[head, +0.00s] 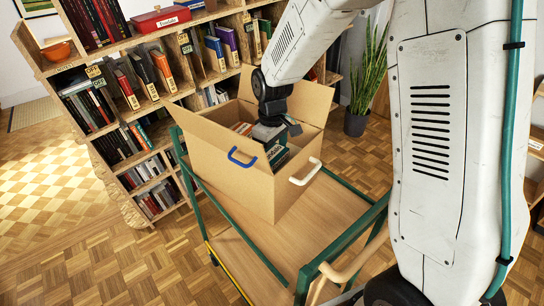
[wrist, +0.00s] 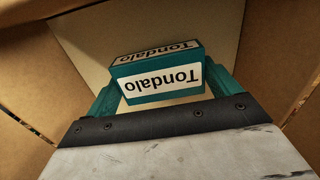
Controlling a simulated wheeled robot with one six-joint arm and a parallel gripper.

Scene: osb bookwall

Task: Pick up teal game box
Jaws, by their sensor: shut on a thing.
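The teal game box (wrist: 158,84) shows in the wrist view with a white label reading "Tondalo", upside down in the picture. My gripper (wrist: 160,92) is shut on it, with one teal finger at each side of the box. In the head view my gripper (head: 270,135) reaches down into an open cardboard box (head: 232,182), and part of the teal game box (head: 278,155) shows just below it. The cardboard box wall hides the lower part of the game box. I cannot tell whether the game box touches the carton's floor.
A bookshelf (head: 150,92) stands behind to the left, a potted plant (head: 366,80) behind to the right. Parquet floor at left is clear.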

